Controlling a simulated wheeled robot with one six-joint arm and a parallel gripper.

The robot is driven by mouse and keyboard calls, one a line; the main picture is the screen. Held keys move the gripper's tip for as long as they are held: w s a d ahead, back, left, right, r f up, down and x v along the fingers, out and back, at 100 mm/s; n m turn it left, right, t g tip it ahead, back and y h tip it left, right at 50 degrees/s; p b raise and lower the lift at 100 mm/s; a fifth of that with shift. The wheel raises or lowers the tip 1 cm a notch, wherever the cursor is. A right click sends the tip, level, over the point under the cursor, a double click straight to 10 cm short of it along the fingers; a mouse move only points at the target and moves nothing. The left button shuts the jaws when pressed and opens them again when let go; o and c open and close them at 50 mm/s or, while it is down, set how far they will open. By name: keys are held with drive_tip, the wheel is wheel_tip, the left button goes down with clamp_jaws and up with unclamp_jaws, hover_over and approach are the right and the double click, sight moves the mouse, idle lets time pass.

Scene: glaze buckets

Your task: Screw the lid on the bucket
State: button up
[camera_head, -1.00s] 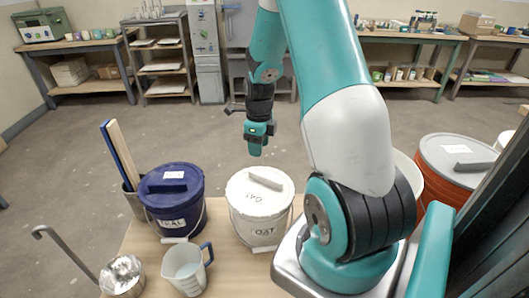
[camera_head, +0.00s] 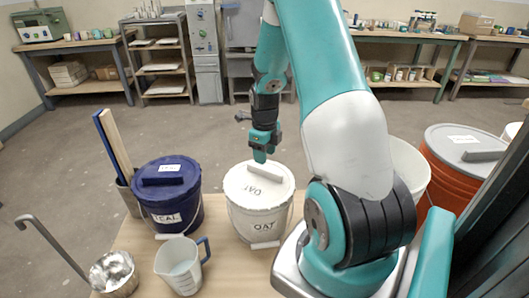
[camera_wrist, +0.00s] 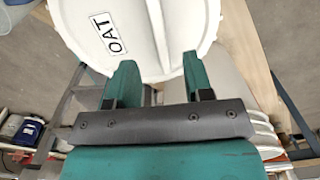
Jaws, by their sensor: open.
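A white bucket (camera_head: 259,222) labelled OAT stands on the table in the middle of the head view. Its white lid (camera_head: 237,181) lies on top, with a raised bar handle (camera_head: 265,172) and an OAT label. I cannot tell how tightly the lid sits. My gripper (camera_head: 260,158) points down above the far side of the lid, near the bar. In the wrist view my gripper (camera_wrist: 157,72) is open, its two fingers apart with nothing held between them.
A blue lidded bucket (camera_head: 168,205) stands to the left, with a measuring jug (camera_head: 182,266) and a metal pot (camera_head: 113,272) in front. An orange lidded bucket (camera_head: 452,178) and an open white bucket (camera_head: 409,165) stand at right. Bare table (camera_head: 228,275) shows at the front.

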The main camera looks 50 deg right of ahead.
sight(265, 169)
drive_tip(key=shift+f+b, duration=1.7)
drive_tip(key=shift+f, duration=1.45)
clamp_jaws()
